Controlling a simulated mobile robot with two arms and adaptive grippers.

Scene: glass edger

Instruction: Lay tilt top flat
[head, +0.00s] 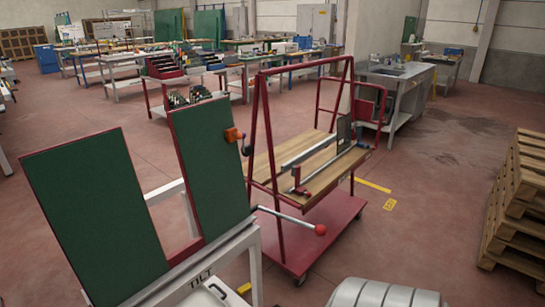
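The tilt top shows as two dark green panels with red edges, a left panel (92,215) and a right panel (210,168). They stand steeply tilted, with an open gap between them. They rise from a white frame (240,255) lettered "TILT". A metal lever (290,219) with a red ball knob (320,230) sticks out to the right near the frame. An orange part (233,134) sits at the right panel's right edge. Neither of my grippers shows in this view. The lower part of the frame is cut off by the picture's bottom edge.
A red wheeled cart (310,238) with wooden boards stands close behind the tilt top, to the right. Wooden pallets (520,205) are stacked at the right edge. Workbenches and a rack (185,72) stand farther back. The floor between cart and pallets is open.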

